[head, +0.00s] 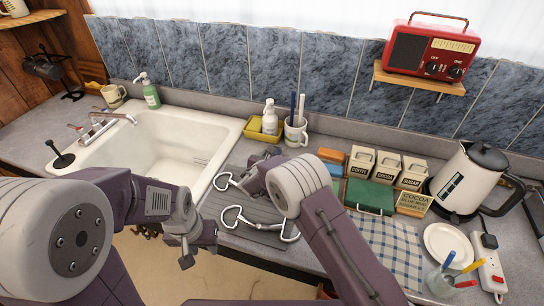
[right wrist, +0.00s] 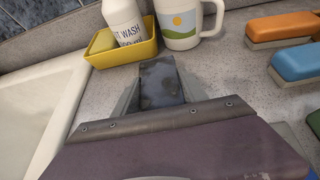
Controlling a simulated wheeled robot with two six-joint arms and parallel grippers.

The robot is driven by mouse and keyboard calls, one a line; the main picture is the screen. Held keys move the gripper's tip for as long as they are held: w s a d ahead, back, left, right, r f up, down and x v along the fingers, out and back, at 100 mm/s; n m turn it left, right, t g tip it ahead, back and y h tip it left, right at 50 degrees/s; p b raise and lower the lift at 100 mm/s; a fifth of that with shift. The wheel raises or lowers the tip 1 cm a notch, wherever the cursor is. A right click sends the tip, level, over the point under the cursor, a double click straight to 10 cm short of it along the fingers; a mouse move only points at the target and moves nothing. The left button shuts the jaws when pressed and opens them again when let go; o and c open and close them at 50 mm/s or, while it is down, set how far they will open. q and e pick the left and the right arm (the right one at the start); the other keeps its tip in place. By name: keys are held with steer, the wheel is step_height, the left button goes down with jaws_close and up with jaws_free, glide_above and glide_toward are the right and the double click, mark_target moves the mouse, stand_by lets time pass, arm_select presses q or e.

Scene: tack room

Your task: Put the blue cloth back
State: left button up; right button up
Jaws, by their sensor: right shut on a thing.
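My right gripper (right wrist: 160,100) is shut on a dark blue-grey, mottled piece that looks like the blue cloth (right wrist: 161,80), just above the counter in front of the yellow tray. In the head view my right gripper (head: 252,183) is over the counter right of the sink, and my wrist hides most of what it holds. My left gripper (head: 190,248) hangs in front of the sink's front edge, apart from the counter things; its fingers are too small to read.
A yellow tray (head: 252,132) with a white bottle (head: 269,117) and a mug (head: 296,133) stand behind. Metal bits (head: 262,222) lie on a grey mat. Coloured blocks, canisters, a green box (head: 368,197) and a blue checked cloth (head: 395,255) fill the right. The white sink (head: 170,150) is left.

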steer(key=shift+s+f, duration=0.1)
steer(key=o, duration=1.4)
steer(key=shift+c, duration=0.2)
steer(key=shift+s+r, duration=0.15)
steer(key=shift+r, duration=0.1)
steer(key=b+v, duration=0.1)
steer(key=v, duration=1)
steer(key=shift+s+a, duration=0.15)
steer(key=shift+s, duration=0.15)
